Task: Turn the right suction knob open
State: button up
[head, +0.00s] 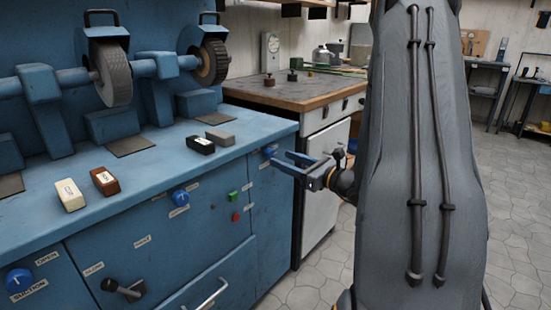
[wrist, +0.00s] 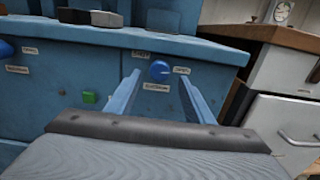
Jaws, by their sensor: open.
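The right suction knob (head: 270,151) is blue and sits on the front of the blue bench, near its right end. In the head view it is small and close to my gripper's fingertips. In the wrist view the knob (wrist: 159,71) shows between and beyond my two fingers, with small labels around it. My gripper (head: 279,160) is open and empty, with its fingers pointing at the bench front. In the wrist view the open fingers (wrist: 160,79) stand either side of the knob; I cannot tell whether they touch it. The knob's exact setting is too small to read.
Another blue knob (head: 181,197) and a green button (head: 233,196) above a red button (head: 235,217) are to the left. A further suction knob (head: 19,280) is at far left. A wooden-topped cabinet (head: 300,92) stands at right. Tiled floor is open beyond my arm.

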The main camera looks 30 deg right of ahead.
aim_at(273, 155)
jog(key=shift+x, duration=2.2)
jog(key=shift+c, duration=0.2)
